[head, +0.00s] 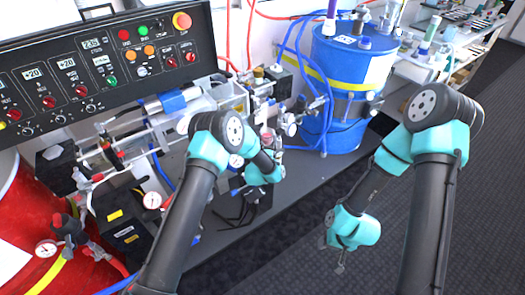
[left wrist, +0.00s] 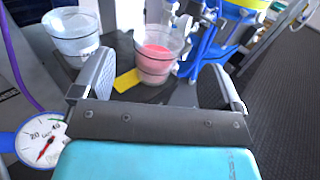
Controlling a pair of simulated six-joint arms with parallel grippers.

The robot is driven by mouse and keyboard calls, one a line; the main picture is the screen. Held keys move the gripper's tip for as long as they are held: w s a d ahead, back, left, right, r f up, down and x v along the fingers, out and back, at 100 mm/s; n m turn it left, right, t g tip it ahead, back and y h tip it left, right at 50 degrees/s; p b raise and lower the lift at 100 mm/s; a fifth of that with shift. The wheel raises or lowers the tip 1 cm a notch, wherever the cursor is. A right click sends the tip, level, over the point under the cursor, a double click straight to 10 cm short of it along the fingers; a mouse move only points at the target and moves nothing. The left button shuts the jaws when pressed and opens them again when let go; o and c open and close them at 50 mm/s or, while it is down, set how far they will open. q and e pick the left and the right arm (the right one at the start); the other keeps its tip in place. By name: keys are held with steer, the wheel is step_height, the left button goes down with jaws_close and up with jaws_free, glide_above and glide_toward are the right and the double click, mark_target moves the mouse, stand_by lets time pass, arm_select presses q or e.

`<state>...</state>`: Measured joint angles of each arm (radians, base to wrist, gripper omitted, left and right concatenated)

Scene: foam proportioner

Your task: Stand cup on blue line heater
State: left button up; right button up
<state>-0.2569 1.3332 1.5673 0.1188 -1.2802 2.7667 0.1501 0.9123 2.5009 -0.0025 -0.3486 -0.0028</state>
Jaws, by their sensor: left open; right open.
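In the left wrist view, a clear cup with pink contents (left wrist: 157,50) stands upright beyond my open left gripper (left wrist: 165,80), in line with the gap between its fingers. A second clear cup with pale contents (left wrist: 72,32) stands to its left. My left gripper also shows in the head view (head: 252,194), low by the machine and partly covered by its own wrist. My right gripper (head: 333,255) is open and empty over the dark floor.
A blue drum (head: 345,95) with a yellow band stands behind, hoses around it. A red drum (head: 30,215) is at left, below a control panel (head: 110,65). A gauge (left wrist: 42,142) is close to my left gripper. Cables lie on the grey shelf (head: 220,235).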

arm_select(q)
steer(key=s, duration=0.4)
steer(key=shift+s+a, duration=0.3)
steer(key=shift+a, duration=0.05)
steer(key=shift+f, duration=0.1)
stand_by(0.3)
steer(key=s+a+f+m+g, duration=0.4)
steer(key=s+a+m, duration=0.2)
steer(key=s+m, duration=0.15)
steer(key=s+a+f+m+g, duration=0.4)
steer(key=s+a+m, duration=0.2)
steer(key=m, duration=0.3)
steer(key=s+a+m+g, duration=0.4)
steer(key=s+m, duration=0.4)
steer(key=s, duration=0.4)
steer(key=s+a+m+g+h, duration=0.1)
steer(key=s+a+m+g, duration=0.3)
steer(key=s+m, duration=0.4)
steer(key=s+g, duration=0.1)
steer(key=s, duration=0.3)
steer(key=shift+s+a+r, duration=0.15)
steer(key=shift+a+r, duration=0.05)
steer(key=shift+a, duration=0.1)
